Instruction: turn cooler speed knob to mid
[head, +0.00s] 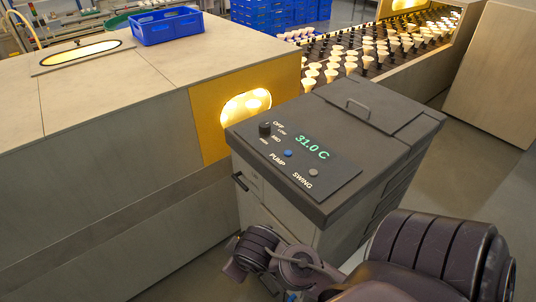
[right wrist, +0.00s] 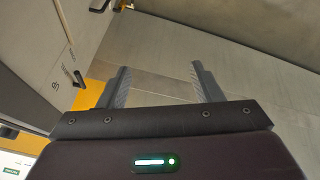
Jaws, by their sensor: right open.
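The cooler (head: 330,150) is a grey box with a dark top panel. Its black speed knob (head: 265,129) sits at the panel's left, among the labels OFF, MID and others too small to read surely. The exact pointer direction is too small to tell. A green display reads 31.0 C. A blue PUMP button (head: 288,153) and a grey SWING button (head: 313,173) are nearer the front. My right arm is low in front of the cooler, below the panel. My right gripper (right wrist: 160,82) is open and empty in the right wrist view. My left gripper is not in view.
A long grey oven housing (head: 100,170) with a yellow end and glowing opening stands left of the cooler. A blue crate (head: 167,27) sits on it. A conveyor (head: 380,45) with many bulbs runs behind.

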